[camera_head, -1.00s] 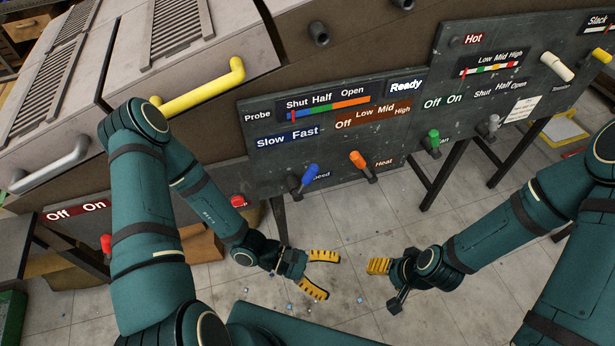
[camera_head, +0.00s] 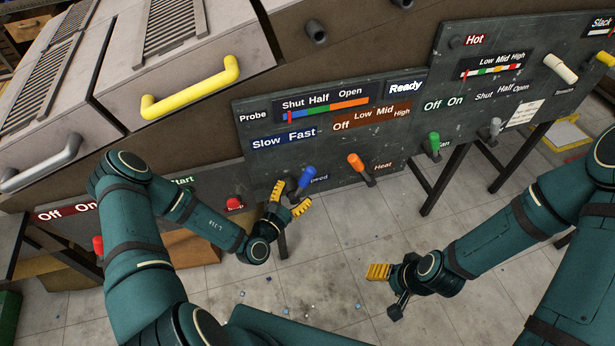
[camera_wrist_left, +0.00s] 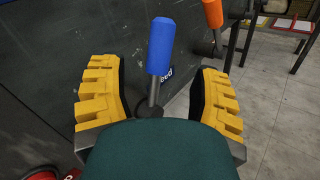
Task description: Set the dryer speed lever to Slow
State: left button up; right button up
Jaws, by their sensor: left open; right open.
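The blue speed lever (camera_head: 306,179) stands on the dark panel, below the blue Slow/Fast label (camera_head: 285,138). It leans up and to the right, towards the Fast side. My left gripper (camera_head: 291,199) is open just below and left of the lever. In the left wrist view, the blue handle (camera_wrist_left: 161,46) stands between the two open yellow fingers (camera_wrist_left: 160,100), with clear gaps on both sides. My right gripper (camera_head: 378,272) hangs over the floor, away from the panel, with its fingers partly hidden.
The orange Heat lever (camera_head: 355,161) is close to the right of the blue one. A green lever (camera_head: 433,142) is further right. A red button (camera_head: 234,203) sits left of my left gripper. The floor in front is open, with small scattered chips.

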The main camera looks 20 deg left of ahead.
aim_at(305, 180)
pick_arm(q)
jog(key=b+x, duration=0.1)
jog(key=x, duration=0.6)
jog(key=shift+w+d, duration=0.1)
jog(key=shift+w, duration=0.2)
grip_shut()
